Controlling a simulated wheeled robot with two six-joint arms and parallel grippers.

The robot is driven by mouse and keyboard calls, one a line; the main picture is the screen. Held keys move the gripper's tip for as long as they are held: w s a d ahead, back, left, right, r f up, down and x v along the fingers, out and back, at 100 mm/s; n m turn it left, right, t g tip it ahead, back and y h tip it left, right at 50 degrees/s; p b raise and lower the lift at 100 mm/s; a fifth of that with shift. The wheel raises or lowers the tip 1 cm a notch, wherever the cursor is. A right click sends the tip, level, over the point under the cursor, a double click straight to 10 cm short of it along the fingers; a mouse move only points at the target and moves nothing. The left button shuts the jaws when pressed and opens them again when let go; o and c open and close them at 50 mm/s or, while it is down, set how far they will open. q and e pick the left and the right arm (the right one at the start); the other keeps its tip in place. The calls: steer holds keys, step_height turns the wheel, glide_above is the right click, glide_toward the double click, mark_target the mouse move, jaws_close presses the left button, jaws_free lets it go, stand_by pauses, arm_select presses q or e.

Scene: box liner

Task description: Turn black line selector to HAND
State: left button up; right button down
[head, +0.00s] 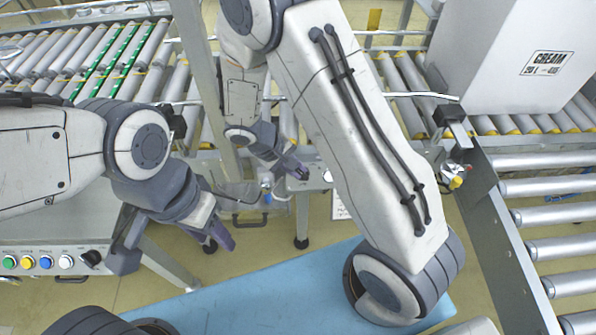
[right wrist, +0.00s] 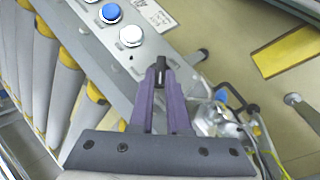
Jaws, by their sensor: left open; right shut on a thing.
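My right gripper (head: 295,168) reaches down to a grey control panel (head: 318,177), which is mostly hidden behind my right arm in the head view. In the right wrist view, its purple fingers (right wrist: 161,78) are shut on a small black selector knob (right wrist: 160,66) at the panel's edge. A white button (right wrist: 131,36) and a blue button (right wrist: 110,12) sit beside it. The printed label is too blurred to read, so the knob's setting cannot be told. My left gripper (head: 218,236) is open and empty, over the floor to the right of another panel.
That left panel (head: 20,250) carries several coloured buttons and a black selector (head: 91,258). Roller conveyors (head: 560,248) run at the back and right. A large CREAM box (head: 500,60) stands at the upper right. A clear item with a blue part (right wrist: 221,97) is near my right gripper.

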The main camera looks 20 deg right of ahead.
steer(key=shift+s+d+f, duration=0.1)
steer(key=shift+s+d, duration=0.05)
stand_by(0.3)
steer(key=c, duration=0.9)
jaws_free()
steer(key=shift+w+a, duration=0.25)
steer(key=shift+w, duration=0.05)
steer(key=shift+a+r, duration=0.15)
steer(key=shift+r, duration=0.2)
steer(key=p+v, duration=0.1)
steer(key=v, duration=0.4)
steer(key=p+v, duration=0.1)
steer(key=v, duration=0.3)
steer(key=shift+s+r, duration=0.2)
steer(key=shift+r, duration=0.15)
